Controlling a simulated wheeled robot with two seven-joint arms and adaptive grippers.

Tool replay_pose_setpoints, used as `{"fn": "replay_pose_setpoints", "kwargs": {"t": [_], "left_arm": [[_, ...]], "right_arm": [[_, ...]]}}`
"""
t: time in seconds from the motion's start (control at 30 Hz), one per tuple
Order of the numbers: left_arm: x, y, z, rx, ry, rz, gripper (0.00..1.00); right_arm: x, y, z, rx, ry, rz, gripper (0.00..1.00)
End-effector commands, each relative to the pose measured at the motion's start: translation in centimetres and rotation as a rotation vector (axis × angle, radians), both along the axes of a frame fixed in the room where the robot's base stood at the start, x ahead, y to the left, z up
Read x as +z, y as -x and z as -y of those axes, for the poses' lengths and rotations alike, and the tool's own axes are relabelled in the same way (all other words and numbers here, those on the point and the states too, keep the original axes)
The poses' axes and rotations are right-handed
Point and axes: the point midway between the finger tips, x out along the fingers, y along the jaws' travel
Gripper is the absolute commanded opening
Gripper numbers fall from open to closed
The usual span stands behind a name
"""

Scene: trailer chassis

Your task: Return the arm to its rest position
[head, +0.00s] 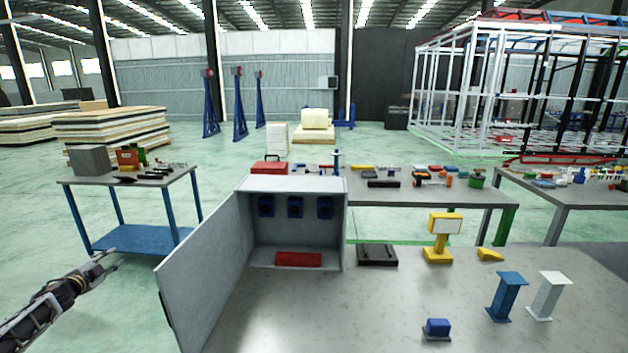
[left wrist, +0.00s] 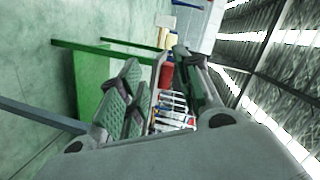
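My left arm comes in at the lower left of the head view. Its gripper (head: 108,263) hangs over the green floor, left of the grey cabinet and apart from it. In the left wrist view the two fingers of the left gripper (left wrist: 156,62) stand apart, with the background showing between them. Nothing is held between them. My right arm and gripper are not in view.
The grey cabinet's door (head: 205,275) stands open toward my left arm. Inside are several blue parts and a red block (head: 298,259). A blue-legged table (head: 130,179) stands behind the left gripper. Open floor (head: 125,315) lies around this gripper.

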Motion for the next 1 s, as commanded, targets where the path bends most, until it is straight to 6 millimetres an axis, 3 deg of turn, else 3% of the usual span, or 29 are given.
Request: {"fn": "replay_pose_setpoints", "kwargs": {"t": [0.27,0.47,0.77,1.0], "left_arm": [[-11.0,2.2,-0.1,0.222,0.046,-0.151,0.34],[-19.5,5.1,2.1,0.325,0.116,-0.268,0.34],[-31.1,10.5,7.6,0.416,0.241,-0.42,0.34],[-39.2,15.4,13.3,0.448,0.34,-0.522,0.34]], "right_arm": [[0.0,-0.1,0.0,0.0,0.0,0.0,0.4],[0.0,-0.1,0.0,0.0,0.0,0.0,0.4],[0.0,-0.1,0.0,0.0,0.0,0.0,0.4],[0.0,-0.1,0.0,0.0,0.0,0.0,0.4]]}}
